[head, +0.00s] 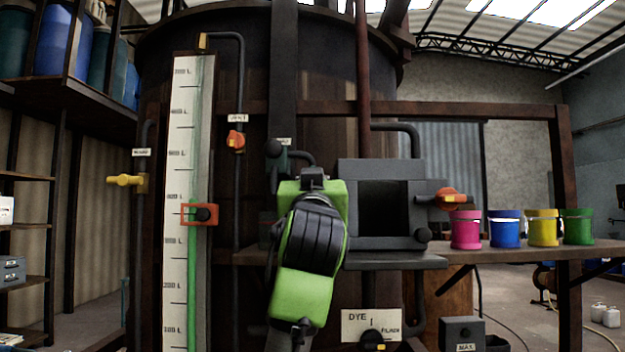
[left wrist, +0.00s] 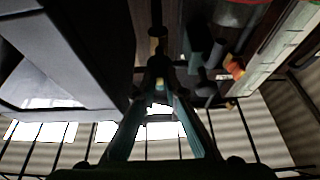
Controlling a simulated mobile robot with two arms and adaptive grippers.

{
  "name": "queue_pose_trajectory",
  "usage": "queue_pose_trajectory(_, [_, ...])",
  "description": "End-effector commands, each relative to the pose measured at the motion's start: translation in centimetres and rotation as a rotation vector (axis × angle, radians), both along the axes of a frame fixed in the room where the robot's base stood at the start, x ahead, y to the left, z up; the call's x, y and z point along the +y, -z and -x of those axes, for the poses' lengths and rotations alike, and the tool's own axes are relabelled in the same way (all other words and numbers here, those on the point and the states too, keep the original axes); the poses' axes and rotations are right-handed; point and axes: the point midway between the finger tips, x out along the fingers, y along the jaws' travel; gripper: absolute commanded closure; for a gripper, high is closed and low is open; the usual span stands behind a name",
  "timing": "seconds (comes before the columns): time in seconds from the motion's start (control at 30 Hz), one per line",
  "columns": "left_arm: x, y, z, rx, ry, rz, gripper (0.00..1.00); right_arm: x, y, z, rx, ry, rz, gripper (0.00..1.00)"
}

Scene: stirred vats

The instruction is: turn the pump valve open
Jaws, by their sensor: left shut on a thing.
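My left gripper (head: 277,168) is in front of the dark vat (head: 325,90), just left of a grey box-shaped housing (head: 347,167), under a small label (head: 284,141) too small to read. In the left wrist view its fingers (left wrist: 160,92) come together on a small yellowish piece, which looks like the pump valve's handle (left wrist: 160,84). The gripper is shut on it. In the head view that handle is hidden behind my gripper and green arm, so its angle cannot be told. My right gripper is not in view.
A yellow valve (head: 126,180) and an orange valve (head: 236,140) are on pipes to the left, beside a level gauge (head: 177,250) with a red-framed marker (head: 199,215). An orange handle (head: 452,198) is right of the housing. Several coloured pots, including a pink one (head: 466,230), stand on a shelf.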

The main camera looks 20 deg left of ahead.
Motion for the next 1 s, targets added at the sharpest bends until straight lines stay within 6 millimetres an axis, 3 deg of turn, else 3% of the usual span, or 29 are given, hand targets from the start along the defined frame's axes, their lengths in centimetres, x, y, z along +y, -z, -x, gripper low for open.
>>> queue_pose_trajectory(0.2, [0.0,-0.6,0.3,-0.014,0.001,0.000,1.00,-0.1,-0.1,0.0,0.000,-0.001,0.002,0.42])
queue_pose_trajectory(0.23, [0.0,-0.6,0.3,-0.014,0.001,0.000,0.87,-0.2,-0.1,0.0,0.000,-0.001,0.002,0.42])
queue_pose_trajectory(0.3, [0.0,-0.5,0.3,-0.012,0.001,-0.001,0.73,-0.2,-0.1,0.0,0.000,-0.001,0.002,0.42])
queue_pose_trajectory(0.73, [-0.2,0.0,0.5,-0.005,0.001,-0.001,0.73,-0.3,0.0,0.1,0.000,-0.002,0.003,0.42])
queue_pose_trajectory(1.0, [-1.4,1.6,4.2,-0.008,0.005,0.000,0.73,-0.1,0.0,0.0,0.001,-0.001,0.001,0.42])
